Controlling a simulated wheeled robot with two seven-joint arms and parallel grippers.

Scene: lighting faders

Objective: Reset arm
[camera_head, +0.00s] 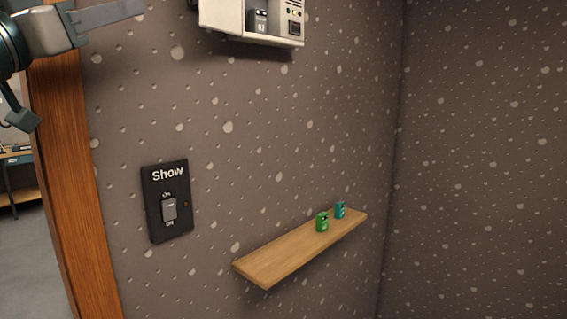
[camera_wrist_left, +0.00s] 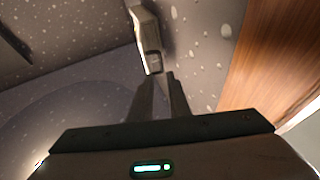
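My left arm comes in at the top left of the head view, where part of my left gripper (camera_head: 105,12) shows cut off by the frame edge, in front of the wall. In the left wrist view both dark fingers of the left gripper (camera_wrist_left: 161,76) point away from the camera, with tips close together. Nothing shows held between them. A pale box, mounted on the wall, lies just beyond the tips (camera_wrist_left: 150,40). The white wall box (camera_head: 248,22) with a dark switch block shows at the top of the head view, its upper part cut off. My right gripper is not in view.
A black "Show" switch plate (camera_head: 166,201) is on the speckled wall. A wooden shelf (camera_head: 270,266) juts out below, bearing a green can (camera_head: 322,222) and a teal can (camera_head: 340,210). A wooden door frame (camera_head: 70,170) stands at the left. The space before the wall is clear.

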